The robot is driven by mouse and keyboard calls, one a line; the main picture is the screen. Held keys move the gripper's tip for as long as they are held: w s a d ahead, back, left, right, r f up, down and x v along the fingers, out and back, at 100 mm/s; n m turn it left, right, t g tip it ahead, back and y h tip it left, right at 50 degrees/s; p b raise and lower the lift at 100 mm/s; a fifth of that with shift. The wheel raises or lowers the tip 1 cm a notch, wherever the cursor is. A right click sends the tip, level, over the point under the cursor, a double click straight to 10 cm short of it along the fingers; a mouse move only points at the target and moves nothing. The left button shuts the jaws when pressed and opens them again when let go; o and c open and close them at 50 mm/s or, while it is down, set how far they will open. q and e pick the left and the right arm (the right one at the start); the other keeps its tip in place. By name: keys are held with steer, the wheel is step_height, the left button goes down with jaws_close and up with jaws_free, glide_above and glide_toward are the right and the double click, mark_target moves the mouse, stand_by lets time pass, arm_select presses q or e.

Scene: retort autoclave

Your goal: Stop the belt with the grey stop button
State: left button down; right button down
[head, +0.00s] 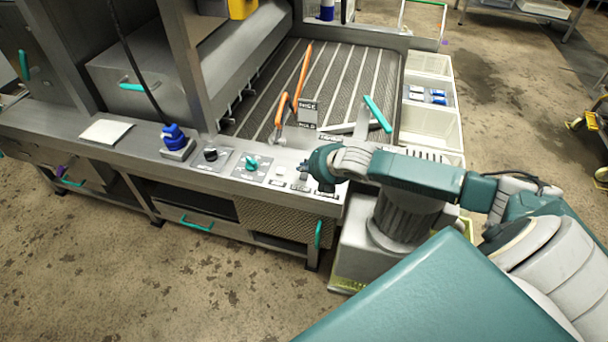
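The control panel (232,165) runs along the front edge of the steel machine. At its right end is a row of small buttons (281,170) with labels below them. My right gripper (305,172) is over the right part of this row, pointing down, at or just above the panel. It is small and dark here, so I cannot tell whether its fingers are open or shut, or whether it touches a button. The grey stop button cannot be picked out for certain; my gripper and wrist cover part of the row. The belt (325,85) lies behind the panel. My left gripper is not in view.
Left of the buttons are a teal knob (251,163), a black knob (210,154) and a blue plug-like fitting (173,137). An orange lever (281,112) and a small sign (308,112) stand behind the row. Pale crates (432,125) stand at the right.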

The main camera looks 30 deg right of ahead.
mark_target(305, 177)
steer(key=shift+f, duration=0.2)
stand_by(0.5)
steer(key=shift+f, duration=0.2)
steer(key=shift+f, duration=0.55)
stand_by(0.6)
stand_by(0.4)
steer(key=shift+r+p, duration=0.9)
steer(key=shift+r, duration=0.05)
step_height(305, 177, up, 5)
steer(key=p, duration=0.5)
